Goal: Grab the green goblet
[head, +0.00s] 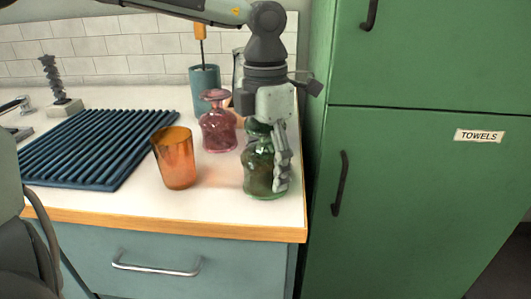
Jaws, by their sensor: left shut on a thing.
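The green goblet (259,178) is clear green glass and stands near the right end of the white counter, close to the front edge. It looks upside down, with its wide bowl at the counter. My left gripper (266,150) comes down from above and is shut on the goblet's upper part. One grey finger shows along its right side; the other finger is mostly hidden. I cannot tell whether the goblet's rim touches the counter. My right gripper is not in view.
An orange tumbler (176,160) stands to the left, and a pink goblet (218,125) stands upside down behind. A teal holder (204,78) is farther back. A blue ribbed mat (95,150) covers the counter's left. A green cabinet (420,180) borders the right.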

